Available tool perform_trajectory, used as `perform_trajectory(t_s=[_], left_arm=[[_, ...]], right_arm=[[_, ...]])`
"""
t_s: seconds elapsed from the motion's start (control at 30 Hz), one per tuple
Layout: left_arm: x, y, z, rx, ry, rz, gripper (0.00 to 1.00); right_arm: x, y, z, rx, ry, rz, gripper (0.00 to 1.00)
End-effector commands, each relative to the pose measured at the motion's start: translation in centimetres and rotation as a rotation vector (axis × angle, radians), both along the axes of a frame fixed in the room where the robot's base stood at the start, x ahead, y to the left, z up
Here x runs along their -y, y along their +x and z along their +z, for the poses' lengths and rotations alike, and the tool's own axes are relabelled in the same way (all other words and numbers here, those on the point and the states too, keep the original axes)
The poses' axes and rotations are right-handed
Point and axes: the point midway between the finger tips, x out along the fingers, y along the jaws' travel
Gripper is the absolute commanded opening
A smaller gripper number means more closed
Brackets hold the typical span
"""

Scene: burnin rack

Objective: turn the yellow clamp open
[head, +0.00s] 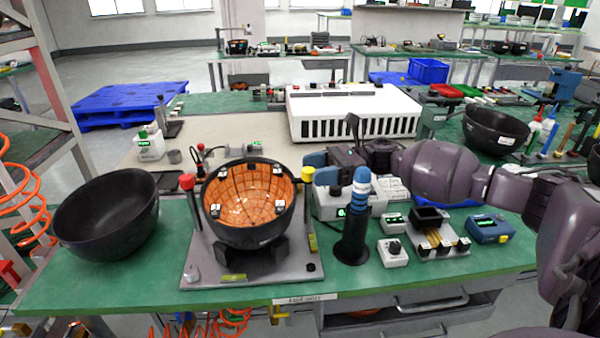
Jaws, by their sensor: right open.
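The yellow clamp (308,174) is a yellow-topped post at the right edge of a grey fixture plate (205,272). A black bowl (245,238) with an orange gridded inside sits on this plate, tilted towards me. A red-topped clamp (187,182) stands on the bowl's left side. My right gripper (317,167) comes in from the right, with its blue fingertips open right beside the yellow top. I cannot tell whether they touch it or reach around it. My left gripper is out of view.
A black holder with a blue-banded tool (354,235) stands just right of the fixture, below my right wrist. Small instruments (394,252) and a blue box (489,229) lie further right. An empty black bowl (107,213) stands at the left. A white vented unit (352,111) is behind.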

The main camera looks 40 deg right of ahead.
Motion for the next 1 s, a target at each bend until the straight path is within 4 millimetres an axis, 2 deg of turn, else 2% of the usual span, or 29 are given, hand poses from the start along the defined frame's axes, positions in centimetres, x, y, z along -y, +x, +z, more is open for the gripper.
perform_trajectory(t_s=[0.1,0.3,0.67,1.0], left_arm=[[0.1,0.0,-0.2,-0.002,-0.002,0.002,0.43],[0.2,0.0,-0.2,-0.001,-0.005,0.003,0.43],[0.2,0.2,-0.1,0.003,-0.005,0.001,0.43],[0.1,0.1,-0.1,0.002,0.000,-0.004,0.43]], right_arm=[[-1.7,0.6,0.0,0.000,0.001,0.002,0.57],[-3.3,1.1,0.0,0.000,0.000,0.001,0.57],[-3.7,1.2,0.0,-0.001,0.000,0.000,0.57],[-3.7,1.2,0.0,-0.001,0.000,0.000,0.07]])
